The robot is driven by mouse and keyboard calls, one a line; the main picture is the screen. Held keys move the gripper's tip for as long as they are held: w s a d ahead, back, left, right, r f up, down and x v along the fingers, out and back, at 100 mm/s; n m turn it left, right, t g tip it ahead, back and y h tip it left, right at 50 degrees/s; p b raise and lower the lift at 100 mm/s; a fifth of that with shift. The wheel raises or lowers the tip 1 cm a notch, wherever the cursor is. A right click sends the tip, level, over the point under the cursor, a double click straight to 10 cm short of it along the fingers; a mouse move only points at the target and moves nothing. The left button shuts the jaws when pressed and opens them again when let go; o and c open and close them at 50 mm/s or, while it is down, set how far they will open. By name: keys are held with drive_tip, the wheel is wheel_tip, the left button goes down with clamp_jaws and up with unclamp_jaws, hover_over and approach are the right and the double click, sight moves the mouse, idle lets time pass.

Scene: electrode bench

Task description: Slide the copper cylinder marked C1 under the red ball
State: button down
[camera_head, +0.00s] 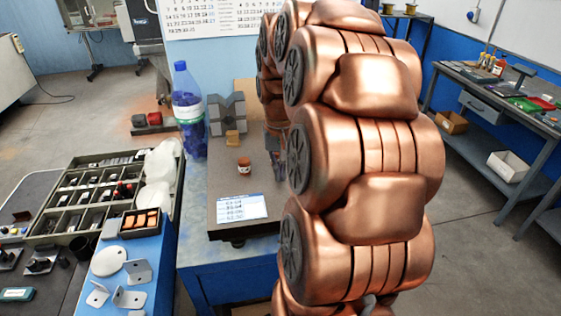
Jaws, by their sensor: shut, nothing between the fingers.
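A small copper-coloured cylinder (244,165) with a white label stands upright on the dark plate (222,180) of the blue bench. The label is too small to read, so I cannot tell whether it says C1. My gripper (276,155) is partly visible at the plate's right side, beside and to the right of the cylinder, apart from it. It is shut and empty; its fingertips are hard to make out against my large copper arm. I cannot make out a red ball; my arm hides the area to the right of the plate.
A grey V-shaped block (227,114) and a small tan block (232,137) stand behind the cylinder. A printed card (242,206) lies in front. A blue bottle (188,110) stands left of the plate. A compartment tray (60,213) and metal pieces (130,298) are further left.

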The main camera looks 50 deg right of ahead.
drive_tip(key=shift+w+d+p, duration=0.7)
drive_tip(key=shift+w+d, duration=0.45)
drive_tip(key=shift+w, duration=0.3)
drive_tip(key=shift+w+d+f, duration=0.1)
drive_tip(key=shift+w+d, duration=0.2)
drive_tip(key=shift+w, duration=0.05)
drive_tip(key=shift+w+d+b, duration=0.6)
drive_tip(key=shift+w+d, duration=0.35)
drive_tip(key=shift+w, duration=0.2)
drive_tip(key=shift+w+d+b, duration=0.55)
drive_tip(key=shift+w+d, duration=0.35)
drive_tip(key=shift+w, duration=0.2)
drive_tip(key=shift+s+a, duration=0.1)
